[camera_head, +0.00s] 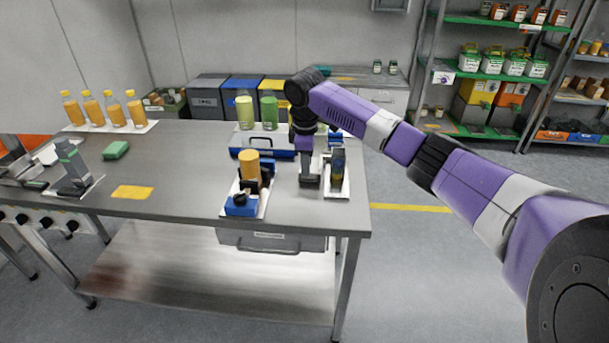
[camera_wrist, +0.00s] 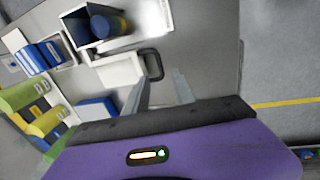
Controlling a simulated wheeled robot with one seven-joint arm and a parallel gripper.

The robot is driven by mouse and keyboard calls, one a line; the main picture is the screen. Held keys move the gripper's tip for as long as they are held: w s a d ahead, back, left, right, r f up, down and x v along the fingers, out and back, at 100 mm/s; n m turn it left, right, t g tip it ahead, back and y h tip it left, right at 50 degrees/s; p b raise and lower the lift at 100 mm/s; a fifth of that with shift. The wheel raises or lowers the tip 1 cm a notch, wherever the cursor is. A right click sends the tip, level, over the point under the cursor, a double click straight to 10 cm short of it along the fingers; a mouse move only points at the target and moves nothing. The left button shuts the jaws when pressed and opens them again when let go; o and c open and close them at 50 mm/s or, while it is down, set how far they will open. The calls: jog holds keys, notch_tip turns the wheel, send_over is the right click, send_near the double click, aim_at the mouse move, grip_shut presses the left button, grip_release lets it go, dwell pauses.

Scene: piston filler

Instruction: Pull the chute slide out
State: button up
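In the wrist view a pale flat block (camera_wrist: 118,72) has a dark loop handle (camera_wrist: 160,66) on its right end. It looks like the chute slide, but I cannot be sure. In the head view my gripper (camera_head: 310,184) points down beside the right-hand white tray (camera_head: 337,193), and the handle is hidden.
A white tray with an orange-topped cylinder (camera_head: 250,164) and a blue block (camera_head: 241,205) stands left of my gripper. A blue tray (camera_head: 262,150) and green bottles (camera_head: 268,111) stand behind. The table's right edge is close. The table's middle is mostly clear.

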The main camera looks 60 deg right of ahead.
jog(key=shift+w+d+f, duration=0.15)
jog(key=shift+d+f, duration=0.05)
jog(key=shift+f, duration=1.2)
jog(key=shift+w+d+f, duration=0.1)
jog(key=shift+d+f, duration=0.1)
jog(key=shift+f, duration=1.15)
grip_shut()
